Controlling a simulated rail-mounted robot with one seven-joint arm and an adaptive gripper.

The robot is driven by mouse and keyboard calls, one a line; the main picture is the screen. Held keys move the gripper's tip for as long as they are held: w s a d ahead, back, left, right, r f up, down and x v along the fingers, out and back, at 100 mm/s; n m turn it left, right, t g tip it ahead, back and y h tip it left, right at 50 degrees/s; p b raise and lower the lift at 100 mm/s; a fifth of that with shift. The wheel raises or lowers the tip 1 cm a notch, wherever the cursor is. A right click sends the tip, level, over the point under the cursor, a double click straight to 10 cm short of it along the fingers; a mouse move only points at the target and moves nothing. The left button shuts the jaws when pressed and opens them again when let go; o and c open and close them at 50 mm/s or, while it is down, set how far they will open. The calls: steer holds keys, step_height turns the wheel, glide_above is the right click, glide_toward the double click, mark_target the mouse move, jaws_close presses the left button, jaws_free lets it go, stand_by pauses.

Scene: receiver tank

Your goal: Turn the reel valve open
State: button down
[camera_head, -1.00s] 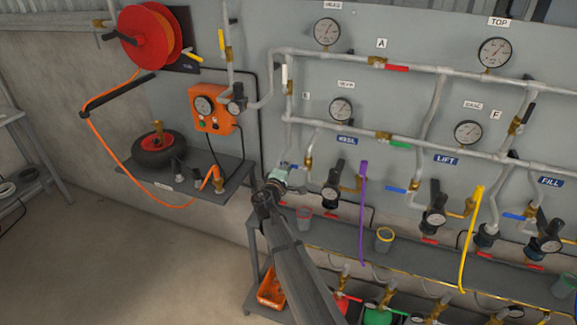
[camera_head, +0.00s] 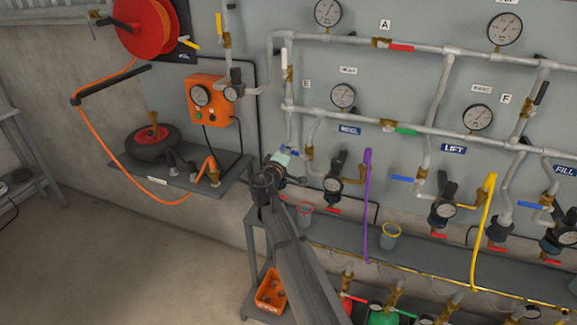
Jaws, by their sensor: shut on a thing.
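A red hose reel (camera_head: 142,28) hangs on the wall at the upper left. A slanted yellow lever (camera_head: 194,45) shows at the right edge of its dark mount, and an upright yellow lever (camera_head: 219,23) is on the pipe just right of it. I cannot tell for certain which is the reel valve's. My gripper (camera_head: 280,162) is low in front of the panel, well below and right of the reel and apart from both levers. It is shut on a small pale green piece (camera_head: 283,156), mostly hidden by the gripper, at the lower end of a grey pipe.
A shelf (camera_head: 185,179) holds a black wheel (camera_head: 152,147) below an orange gauge box (camera_head: 209,101). An orange hose (camera_head: 103,145) loops from the reel to this shelf. Pipes, gauges and valves crowd the panel to the right. The floor at the lower left is clear.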

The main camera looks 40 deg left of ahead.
mark_target(297, 152)
steer(key=m+b, duration=0.1)
steer(key=b, duration=0.2)
steer(key=r+m+b, duration=0.1)
steer(key=m+b, duration=0.1)
steer(key=b, duration=0.2)
steer(key=d+m+b, duration=0.1)
steer(key=m+b, duration=0.1)
steer(key=b, duration=0.2)
steer(key=shift+w+r, duration=0.25)
steer(key=shift+r, duration=0.05)
steer(key=m+b, duration=0.1)
steer(key=b, duration=0.1)
steer(key=d+r+m+b, duration=0.1)
steer(key=b, duration=0.2)
steer(key=shift+w+d+r+m+b, duration=0.15)
steer(key=shift+w+r+m+b, duration=0.1)
steer(key=shift+m+b, duration=0.15)
steer(key=shift+d+r+m+b, duration=0.2)
steer(key=shift+r+m+b, duration=0.1)
steer(key=shift+m+b, duration=0.25)
steer(key=c, duration=1.1)
jaws_free()
steer(key=shift+s, duration=0.1)
steer(key=v, duration=1.2)
